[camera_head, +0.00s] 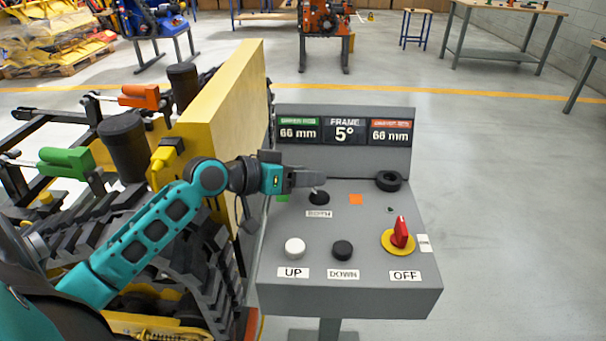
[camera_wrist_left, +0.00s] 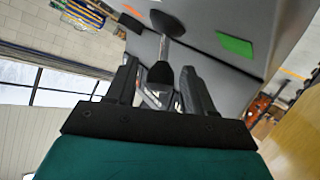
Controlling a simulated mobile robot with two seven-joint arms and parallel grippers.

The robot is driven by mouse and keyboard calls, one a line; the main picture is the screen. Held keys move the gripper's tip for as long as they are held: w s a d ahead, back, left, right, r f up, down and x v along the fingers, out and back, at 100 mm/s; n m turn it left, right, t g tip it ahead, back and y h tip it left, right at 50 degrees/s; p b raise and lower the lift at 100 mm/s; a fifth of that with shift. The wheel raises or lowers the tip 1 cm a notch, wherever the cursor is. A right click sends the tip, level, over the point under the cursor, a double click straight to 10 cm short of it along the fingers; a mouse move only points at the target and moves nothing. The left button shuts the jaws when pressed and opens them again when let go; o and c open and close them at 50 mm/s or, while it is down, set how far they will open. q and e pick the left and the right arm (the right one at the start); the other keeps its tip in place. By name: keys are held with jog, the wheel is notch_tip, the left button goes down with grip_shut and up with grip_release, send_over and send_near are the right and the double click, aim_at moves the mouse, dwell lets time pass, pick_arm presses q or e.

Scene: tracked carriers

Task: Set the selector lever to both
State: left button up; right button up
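The selector lever (camera_head: 319,197) stands on the grey control console (camera_head: 285,221), on a round black base above the label BOTH (camera_head: 319,214). A green patch (camera_head: 283,198) lies to its left and an orange patch (camera_head: 355,199) to its right. My left gripper (camera_head: 318,180) is at the lever's top and partly hides it. In the left wrist view, the lever's black knob (camera_wrist_left: 160,72) sits between the two open fingers, with a gap visible on each side. The lever's exact tilt is hard to tell. My right gripper is in neither view.
The console also holds a white UP button (camera_head: 295,248), a black DOWN button (camera_head: 342,250), a red switch (camera_head: 401,233) by OFF and a black ring (camera_head: 389,181). Displays read 66 mm, 5° and 66 mm. A tall yellow panel (camera_head: 220,100) and tracked carrier stand close left.

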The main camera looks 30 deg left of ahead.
pick_arm(q)
grip_shut()
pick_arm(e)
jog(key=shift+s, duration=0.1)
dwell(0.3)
pick_arm(q)
jog(key=shift+a, duration=0.1)
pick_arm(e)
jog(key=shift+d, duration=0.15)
